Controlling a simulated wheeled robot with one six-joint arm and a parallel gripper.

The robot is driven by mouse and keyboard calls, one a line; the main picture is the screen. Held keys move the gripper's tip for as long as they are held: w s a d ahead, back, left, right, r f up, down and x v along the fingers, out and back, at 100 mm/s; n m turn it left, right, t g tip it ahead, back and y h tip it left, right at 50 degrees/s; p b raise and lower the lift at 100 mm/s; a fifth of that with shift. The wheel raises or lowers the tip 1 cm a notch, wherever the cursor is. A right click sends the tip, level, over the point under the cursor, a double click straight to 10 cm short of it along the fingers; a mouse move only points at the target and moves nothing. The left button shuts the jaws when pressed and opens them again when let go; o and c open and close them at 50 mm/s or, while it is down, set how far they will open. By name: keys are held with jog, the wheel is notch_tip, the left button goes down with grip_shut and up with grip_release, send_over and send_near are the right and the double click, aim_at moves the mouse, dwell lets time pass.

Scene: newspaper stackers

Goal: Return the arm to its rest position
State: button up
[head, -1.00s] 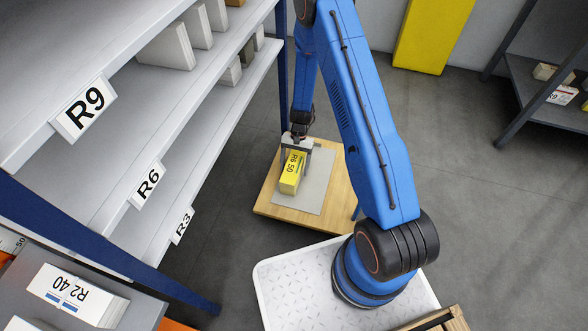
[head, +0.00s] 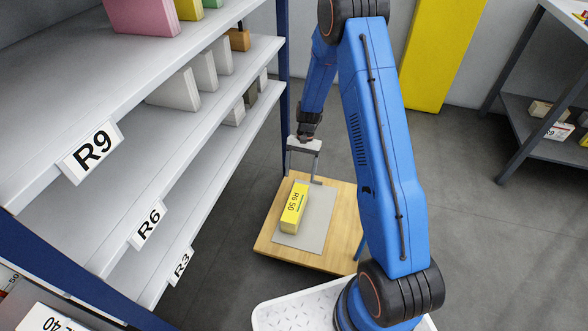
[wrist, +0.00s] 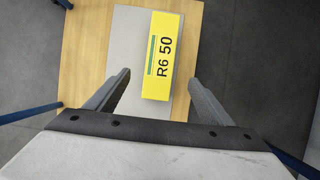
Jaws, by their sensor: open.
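My gripper (head: 303,165) is open and empty in the head view, raised above the far part of a low wooden table. A yellow bundle marked "R6 50" (head: 294,207) lies on a grey mat (head: 318,222) on that wooden table (head: 267,238). In the wrist view, the two fingers of my gripper (wrist: 155,85) are spread wide. The yellow bundle (wrist: 162,56) shows beyond and between them, on the grey mat (wrist: 126,45), apart from the fingers. My blue arm reaches from the lower right up and over to the gripper.
Grey shelves labelled R9 (head: 92,150), R6 (head: 149,225) and R3 (head: 180,266) stand close on the left, holding white and coloured stacks. A yellow panel (head: 438,55) stands at the back wall. A dark rack (head: 530,95) is at the right. Open floor (head: 475,190) lies between.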

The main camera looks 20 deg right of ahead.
jog(key=s+r+n+t, duration=0.1)
jog(key=s+r, duration=0.3)
jog(key=r, duration=0.6)
jog(key=s+d+r+n+t+h, duration=0.15)
jog(key=s+r, duration=0.25)
jog(key=r, duration=0.6)
jog(key=s+r+n+t, duration=0.1)
jog(key=s+r+t, duration=0.15)
jog(key=r, duration=0.75)
jog(key=s+r+n+t, duration=0.1)
jog(key=s+r, duration=0.2)
jog(key=s, duration=0.5)
jog(key=s+d+r+n+t, duration=0.1)
jog(key=s+r, duration=0.3)
jog(key=s, duration=0.4)
jog(key=s+r+n+t+h, duration=0.1)
jog(key=s+r, duration=0.3)
jog(key=s, duration=0.5)
jog(key=shift+d+r+t, duration=0.25)
jog(key=shift+d+t, duration=0.05)
jog(key=shift+d, duration=0.1)
